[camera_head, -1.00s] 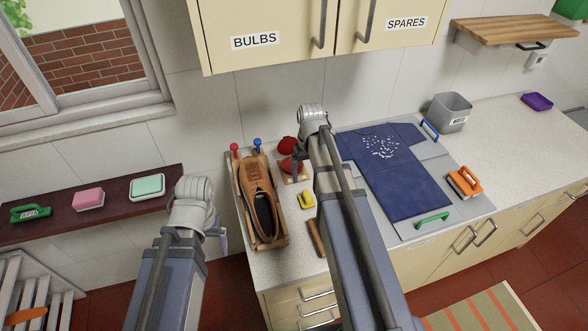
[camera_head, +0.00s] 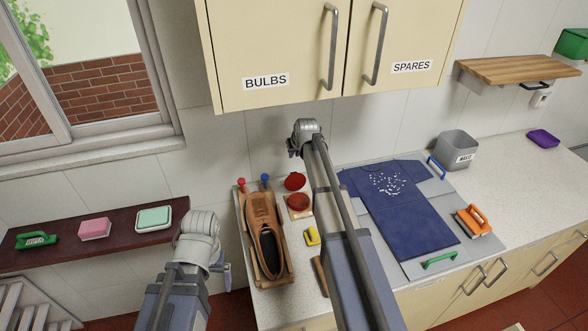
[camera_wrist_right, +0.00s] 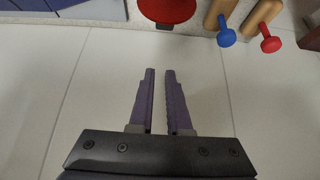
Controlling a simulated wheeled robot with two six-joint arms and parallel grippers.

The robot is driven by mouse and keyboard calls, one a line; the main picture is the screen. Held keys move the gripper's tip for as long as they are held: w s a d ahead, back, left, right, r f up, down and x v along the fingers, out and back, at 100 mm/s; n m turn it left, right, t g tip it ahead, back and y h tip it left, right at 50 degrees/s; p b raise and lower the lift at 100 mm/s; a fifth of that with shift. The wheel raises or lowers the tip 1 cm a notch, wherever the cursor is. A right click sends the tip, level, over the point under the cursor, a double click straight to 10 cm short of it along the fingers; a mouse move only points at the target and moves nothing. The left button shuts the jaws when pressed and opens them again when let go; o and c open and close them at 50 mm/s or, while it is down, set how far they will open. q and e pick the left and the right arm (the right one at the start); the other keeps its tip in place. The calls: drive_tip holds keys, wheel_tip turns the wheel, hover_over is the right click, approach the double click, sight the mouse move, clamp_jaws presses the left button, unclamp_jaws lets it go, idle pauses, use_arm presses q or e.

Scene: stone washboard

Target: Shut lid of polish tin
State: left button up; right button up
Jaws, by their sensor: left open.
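The polish tin (camera_head: 299,203) stands on the worktop just right of the brown shoe in the head view. Its round red lid (camera_head: 295,181) is raised at the back of the tin, standing open. A red disc, which looks like the lid (camera_wrist_right: 166,9), shows at the top edge of the right wrist view, beyond the fingertips. My right gripper (camera_head: 293,149) is up near the wall, behind the tin and apart from it. In its wrist view the fingers (camera_wrist_right: 160,72) are empty with a narrow gap between them. My left gripper (camera_head: 226,273) is mostly hidden by its wrist, low and left of the shoe.
The shoe (camera_head: 263,230) sits in a wooden holder with red and blue knobs. A yellow brush (camera_head: 312,236) lies in front of the tin. A blue shirt (camera_head: 405,205) covers the board at right. A cupboard (camera_head: 275,50) hangs above; tiled wall is behind.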

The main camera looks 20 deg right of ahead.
sight(294, 180)
drive_tip(key=shift+f, duration=0.15)
clamp_jaws()
drive_tip(key=b+x, duration=0.9)
drive_tip(key=x, duration=0.1)
drive_tip(key=s, duration=0.3)
drive_tip(key=s+p, duration=0.1)
drive_tip(key=shift+s+a+r, duration=0.1)
drive_tip(key=shift+s+r, duration=0.1)
drive_tip(key=shift+r, duration=0.15)
drive_tip(key=shift+w+f, duration=0.1)
drive_tip(key=shift+s+t+b, duration=0.3)
drive_tip(key=shift+s+b, duration=0.05)
